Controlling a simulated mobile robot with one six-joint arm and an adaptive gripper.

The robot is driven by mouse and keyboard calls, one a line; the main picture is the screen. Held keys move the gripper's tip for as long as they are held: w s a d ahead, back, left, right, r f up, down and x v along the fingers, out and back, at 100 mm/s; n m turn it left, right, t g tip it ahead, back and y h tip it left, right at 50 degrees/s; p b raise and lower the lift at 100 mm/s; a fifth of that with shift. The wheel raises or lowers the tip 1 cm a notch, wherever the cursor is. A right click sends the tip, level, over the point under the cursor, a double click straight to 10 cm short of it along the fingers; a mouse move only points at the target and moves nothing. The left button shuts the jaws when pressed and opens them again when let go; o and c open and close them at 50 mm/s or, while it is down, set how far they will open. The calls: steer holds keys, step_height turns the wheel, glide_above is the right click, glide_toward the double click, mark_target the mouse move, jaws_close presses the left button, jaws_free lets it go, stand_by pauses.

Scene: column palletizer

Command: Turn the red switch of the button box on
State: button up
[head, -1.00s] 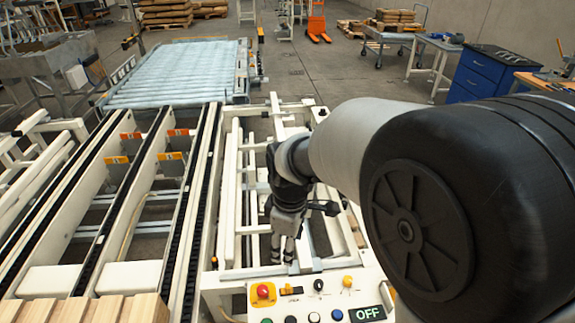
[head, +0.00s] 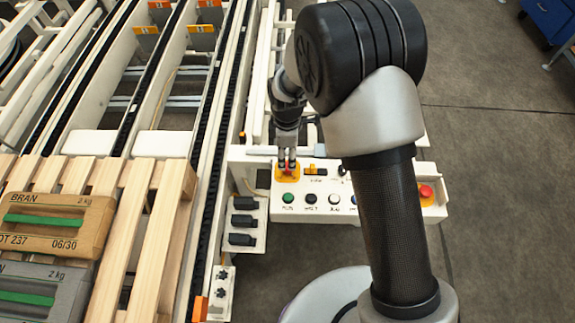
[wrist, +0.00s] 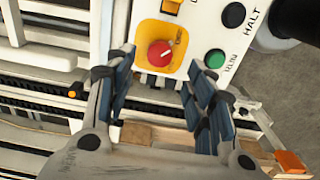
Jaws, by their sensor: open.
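The red switch (wrist: 159,53) is a round knob with a pale mark on a yellow plate, at the left end of the white button box (wrist: 203,30). In the head view, the button box (head: 318,183) is partly behind my arm, and the red switch (head: 289,172) is partly covered by my fingertips. My gripper (head: 287,163) points down over the switch. In the wrist view, the open fingers of my gripper (wrist: 163,68) flank the knob, one on each side. I cannot tell whether they touch it. The display is hidden.
Close by are a green button (head: 288,198), a black button (head: 311,198) and a yellow-black switch (head: 315,170). A red emergency button (head: 426,191) sits at the box's right end. A wooden pallet (head: 150,240) with packages stands left. Open floor (head: 500,200) lies right.

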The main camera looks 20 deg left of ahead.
mark_target(287, 166)
step_height(287, 166, down, 6)
steer(key=shift+f+b, duration=0.1)
steer(key=shift+b, duration=0.65)
steer(key=c, duration=1.1)
steer(key=shift+o, duration=0.2)
